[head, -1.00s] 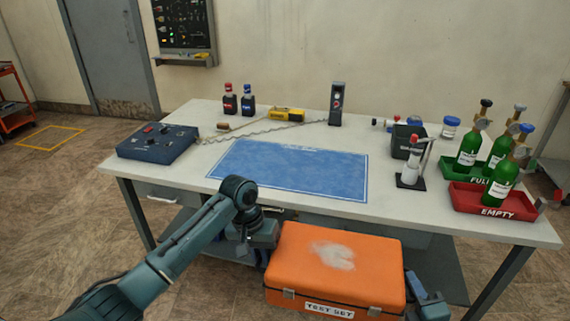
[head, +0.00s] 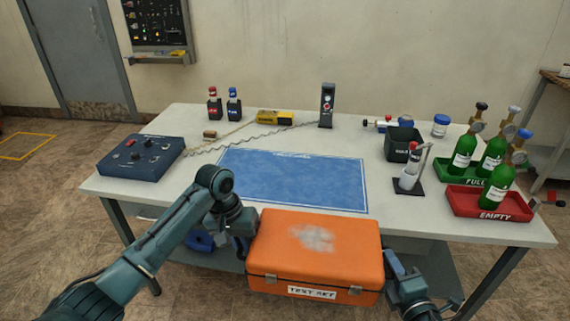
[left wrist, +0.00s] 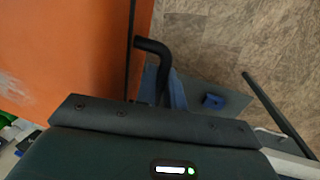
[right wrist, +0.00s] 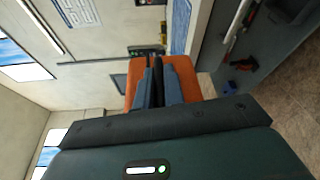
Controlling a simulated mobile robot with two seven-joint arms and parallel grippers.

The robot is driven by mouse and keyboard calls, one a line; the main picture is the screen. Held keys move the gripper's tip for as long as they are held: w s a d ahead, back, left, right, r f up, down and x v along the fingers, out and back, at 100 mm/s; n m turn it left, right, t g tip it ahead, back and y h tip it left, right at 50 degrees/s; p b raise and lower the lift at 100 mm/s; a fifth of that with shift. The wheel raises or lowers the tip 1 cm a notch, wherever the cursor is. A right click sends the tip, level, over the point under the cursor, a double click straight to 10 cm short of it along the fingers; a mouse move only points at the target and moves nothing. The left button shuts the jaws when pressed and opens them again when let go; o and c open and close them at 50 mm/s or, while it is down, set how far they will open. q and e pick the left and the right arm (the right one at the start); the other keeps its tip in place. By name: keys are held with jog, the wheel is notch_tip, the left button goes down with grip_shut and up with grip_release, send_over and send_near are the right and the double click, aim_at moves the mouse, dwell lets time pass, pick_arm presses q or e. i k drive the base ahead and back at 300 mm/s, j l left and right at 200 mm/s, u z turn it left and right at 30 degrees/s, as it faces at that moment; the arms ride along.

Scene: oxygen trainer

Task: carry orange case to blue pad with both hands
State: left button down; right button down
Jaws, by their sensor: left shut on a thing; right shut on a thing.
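The orange case (head: 315,250) with a "TEST SET" label is held level in front of the table's front edge, its top near table height. It also shows in the left wrist view (left wrist: 60,50) and the right wrist view (right wrist: 198,85). My left gripper (head: 248,245) is shut at the case's left side, on a black handle (left wrist: 152,46). My right gripper (head: 390,265) is shut at the case's right side; its fingers show in the right wrist view (right wrist: 160,85). The blue pad (head: 293,180) lies bare on the table, just behind the case.
The white table (head: 440,215) holds a blue control box (head: 140,158) at left, and a black bin (head: 403,145) and a stand (head: 408,182) right of the pad. Green bottles stand in the green tray (head: 450,177) and red tray (head: 465,202).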

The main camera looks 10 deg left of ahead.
aim_at(287, 176)
jog(key=i+j, duration=0.2)
jog(key=i, duration=0.25)
jog(key=i+j, duration=0.25)
jog(key=i, duration=0.15)
jog(key=i+j, duration=0.2)
jog(key=i, duration=0.25)
